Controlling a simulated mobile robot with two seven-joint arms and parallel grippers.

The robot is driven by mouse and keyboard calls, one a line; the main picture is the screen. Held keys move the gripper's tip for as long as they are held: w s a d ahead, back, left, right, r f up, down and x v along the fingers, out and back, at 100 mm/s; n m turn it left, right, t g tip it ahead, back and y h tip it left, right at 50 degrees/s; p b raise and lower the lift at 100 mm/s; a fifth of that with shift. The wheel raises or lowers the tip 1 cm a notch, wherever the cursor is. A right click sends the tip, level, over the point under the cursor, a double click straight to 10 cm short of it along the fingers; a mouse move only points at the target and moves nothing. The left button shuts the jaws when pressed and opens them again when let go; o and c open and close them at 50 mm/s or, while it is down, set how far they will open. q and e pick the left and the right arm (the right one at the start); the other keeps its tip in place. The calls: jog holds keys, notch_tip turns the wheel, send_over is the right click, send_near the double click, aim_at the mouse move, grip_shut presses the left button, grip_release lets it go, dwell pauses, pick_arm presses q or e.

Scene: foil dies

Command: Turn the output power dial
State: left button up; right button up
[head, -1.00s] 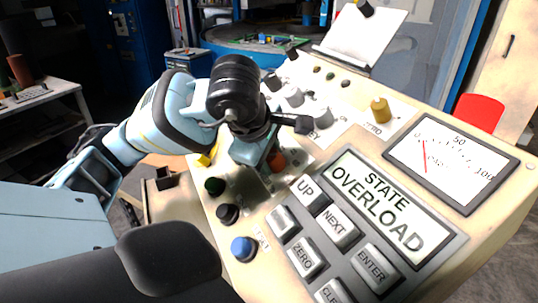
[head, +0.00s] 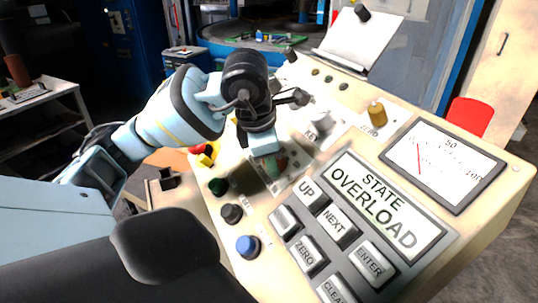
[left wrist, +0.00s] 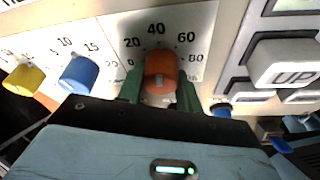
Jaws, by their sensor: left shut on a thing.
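An orange dial (left wrist: 161,68) sits on the sloping panel, in front of a white scale plate (left wrist: 189,22) with marks including 20, 40 and 60. A pale mark on the dial faces the wrist camera. My left gripper (left wrist: 160,92) is shut on this dial, one green finger on each side. In the head view, my left gripper (head: 272,162) is at the panel, left of the keypad, and mostly hides the dial. I cannot read a name for the dial. My right gripper is not in view.
A blue knob (left wrist: 78,75) and a yellow knob (left wrist: 23,78) stand left of the dial in the wrist view. The keypad's UP key (left wrist: 284,62) is close on the right. A screen (head: 389,207) reads STATE OVERLOAD, and a needle meter (head: 445,165) stands beyond it.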

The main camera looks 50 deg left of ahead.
pick_arm(q)
jog(key=shift+n, duration=0.4)
dwell(0.3)
jog(key=o, duration=0.9)
jog(key=shift+o, duration=0.5)
jog(key=shift+r, duration=0.1)
